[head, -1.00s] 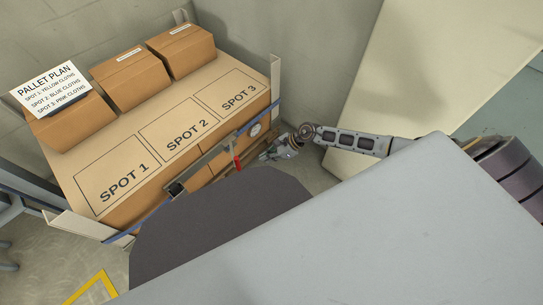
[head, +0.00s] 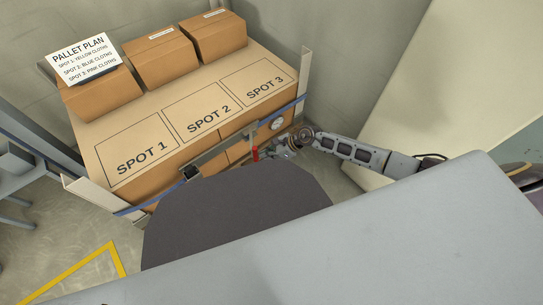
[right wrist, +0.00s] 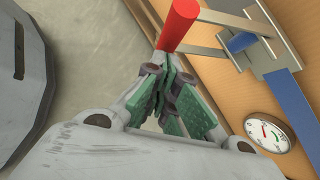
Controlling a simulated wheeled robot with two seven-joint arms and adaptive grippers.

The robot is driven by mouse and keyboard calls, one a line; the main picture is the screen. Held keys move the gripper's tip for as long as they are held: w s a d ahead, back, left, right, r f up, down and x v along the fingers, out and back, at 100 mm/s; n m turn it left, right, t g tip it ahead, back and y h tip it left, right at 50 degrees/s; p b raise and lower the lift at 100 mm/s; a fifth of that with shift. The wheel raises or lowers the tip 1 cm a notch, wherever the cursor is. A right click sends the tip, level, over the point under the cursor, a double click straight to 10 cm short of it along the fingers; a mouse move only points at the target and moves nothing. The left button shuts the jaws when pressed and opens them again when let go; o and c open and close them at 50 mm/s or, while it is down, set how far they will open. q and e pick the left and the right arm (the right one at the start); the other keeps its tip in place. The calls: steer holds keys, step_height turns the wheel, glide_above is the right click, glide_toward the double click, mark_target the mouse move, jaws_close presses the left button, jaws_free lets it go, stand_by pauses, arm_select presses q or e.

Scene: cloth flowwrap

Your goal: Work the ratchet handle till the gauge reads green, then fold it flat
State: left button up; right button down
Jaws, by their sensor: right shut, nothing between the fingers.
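The ratchet handle's red grip (head: 255,152) stands out from the front of the pallet load in the head view. In the right wrist view the red grip (right wrist: 179,24) lies just beyond my fingertips, with metal bars running from it to the ratchet on the blue strap (right wrist: 292,103). My right gripper (head: 277,151) is shut and empty, close beside the grip; whether it touches is unclear. Its green-padded fingers (right wrist: 172,88) are together. The round gauge (head: 277,124) is on the load's front; its dial (right wrist: 267,131) shows red and green marks, but the needle reading is unclear. My left gripper is out of view.
The cardboard load top (head: 190,88) has marked spots 1 to 3. Three boxes and a pallet plan sign (head: 83,60) stand at its back. Pale corner posts (head: 304,72) edge it. A wall and a pale panel (head: 455,80) stand to the right.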

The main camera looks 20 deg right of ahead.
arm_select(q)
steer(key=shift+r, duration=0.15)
arm_select(e)
steer(key=shift+a, duration=0.2)
stand_by(0.3)
arm_select(q)
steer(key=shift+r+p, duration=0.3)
steer(key=shift+p, duration=0.2)
arm_select(e)
steer(key=shift+s+a, duration=0.1)
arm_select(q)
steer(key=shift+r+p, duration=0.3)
arm_select(e)
steer(key=shift+a+m, duration=0.2)
steer(key=shift+m, duration=0.1)
